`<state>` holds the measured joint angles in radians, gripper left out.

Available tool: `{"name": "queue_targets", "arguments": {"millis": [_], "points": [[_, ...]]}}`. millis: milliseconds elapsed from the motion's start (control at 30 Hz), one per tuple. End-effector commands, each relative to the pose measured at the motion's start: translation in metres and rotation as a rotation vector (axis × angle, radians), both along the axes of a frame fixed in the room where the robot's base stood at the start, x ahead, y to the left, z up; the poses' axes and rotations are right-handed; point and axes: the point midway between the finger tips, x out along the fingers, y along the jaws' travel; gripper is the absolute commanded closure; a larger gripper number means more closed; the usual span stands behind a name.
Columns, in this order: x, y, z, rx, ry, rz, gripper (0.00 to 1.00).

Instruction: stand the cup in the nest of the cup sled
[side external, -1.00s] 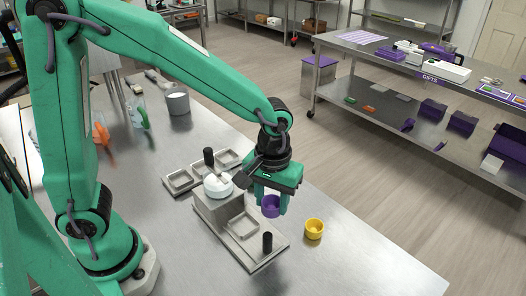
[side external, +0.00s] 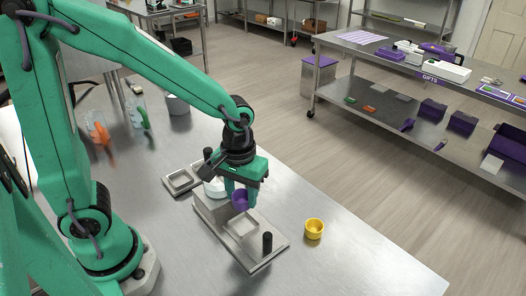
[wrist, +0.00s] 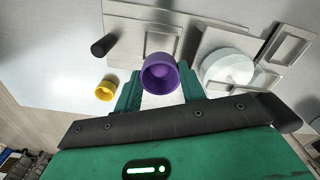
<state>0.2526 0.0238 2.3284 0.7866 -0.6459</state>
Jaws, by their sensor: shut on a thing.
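My gripper (side external: 241,197) is shut on a purple cup (side external: 239,202), which looks upright between the two fingers. In the wrist view the purple cup (wrist: 160,77) shows its open mouth and appears empty. The cup sled (side external: 262,257) is a flat metal plate with a black knob (side external: 267,242). Its square raised-rim nest (side external: 243,234) shows no cup in it. The held cup is over the block-side end of the sled, near the nest; its height above the plate is hard to tell. The nest (wrist: 163,30) lies just beyond the cup in the wrist view.
A yellow cup (side external: 314,229) stands on the table right of the sled. A metal block (side external: 211,207) with a white round piece (side external: 215,188) stands at the sled's left end. A pocketed tray (side external: 171,189) with another black knob lies behind. The front right table is clear.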

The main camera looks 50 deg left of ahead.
Motion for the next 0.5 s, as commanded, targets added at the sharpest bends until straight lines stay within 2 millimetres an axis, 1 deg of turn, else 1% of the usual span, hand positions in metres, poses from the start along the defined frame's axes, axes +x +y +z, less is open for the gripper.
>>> {"name": "queue_targets", "arguments": {"millis": [267, 500], "points": [[-0.001, 0.0, -0.016, 0.001, 0.004, 0.0, 1.0], [-0.001, 0.0, -0.035, 0.001, 0.004, 0.0, 1.0]]}}
